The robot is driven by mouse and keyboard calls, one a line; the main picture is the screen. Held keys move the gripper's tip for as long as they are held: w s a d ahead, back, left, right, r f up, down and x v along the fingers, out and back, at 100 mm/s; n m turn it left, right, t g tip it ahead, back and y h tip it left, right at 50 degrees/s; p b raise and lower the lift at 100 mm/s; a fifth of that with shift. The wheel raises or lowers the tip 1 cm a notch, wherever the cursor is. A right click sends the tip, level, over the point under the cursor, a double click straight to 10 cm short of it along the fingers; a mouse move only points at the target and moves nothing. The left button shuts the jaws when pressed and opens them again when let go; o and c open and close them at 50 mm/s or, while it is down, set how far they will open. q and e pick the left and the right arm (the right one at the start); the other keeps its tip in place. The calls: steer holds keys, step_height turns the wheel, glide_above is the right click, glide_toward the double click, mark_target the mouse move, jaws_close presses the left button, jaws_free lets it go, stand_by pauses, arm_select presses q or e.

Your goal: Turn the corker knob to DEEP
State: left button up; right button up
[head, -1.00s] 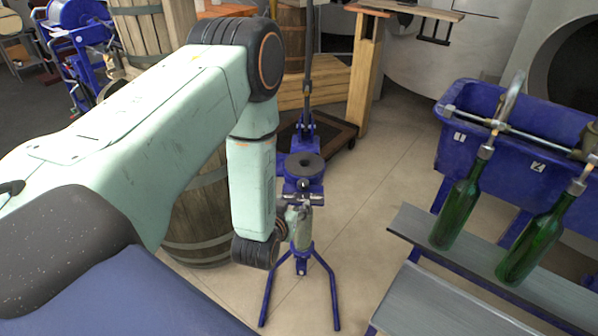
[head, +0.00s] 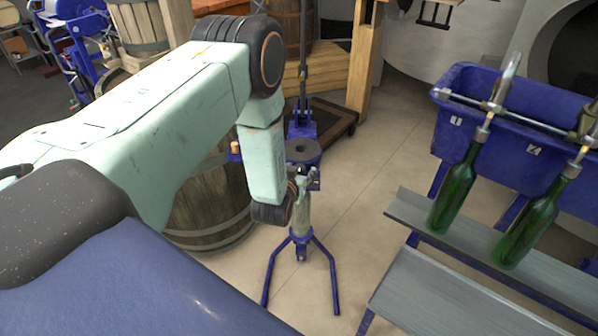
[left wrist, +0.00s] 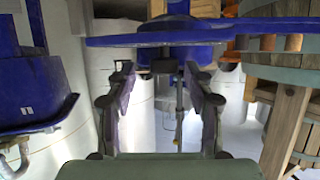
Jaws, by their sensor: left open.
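The blue corker (head: 302,245) stands on splayed legs in the middle of the head view, with a dark round disc (head: 303,150) on top and a tall lever behind it. My left gripper (head: 306,173) is in front of the corker's upper part, below the disc, and covers part of it. In the left wrist view the gripper (left wrist: 158,80) is open, and its two fingers point at the underside of the blue corker plate (left wrist: 160,39). A small grey part shows between the fingertips; I cannot tell whether it is the knob. No DEEP mark is readable. My right gripper is not in view.
Two green bottles (head: 455,195) stand under the spouts of a blue filler trough (head: 500,125) on the right, above a grey shelf (head: 440,290). A wooden barrel (head: 208,205) stands behind my left arm. The floor between corker and shelf is clear.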

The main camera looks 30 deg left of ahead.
arm_select(q)
steer(key=shift+s+a+f, duration=0.1)
steer(key=shift+a, duration=0.3)
steer(key=shift+c, duration=1)
steer(key=shift+d, duration=0.25)
steer(key=c, duration=0.5)
steer(key=shift+a, duration=0.2)
jaws_close()
steer(key=shift+d, duration=0.15)
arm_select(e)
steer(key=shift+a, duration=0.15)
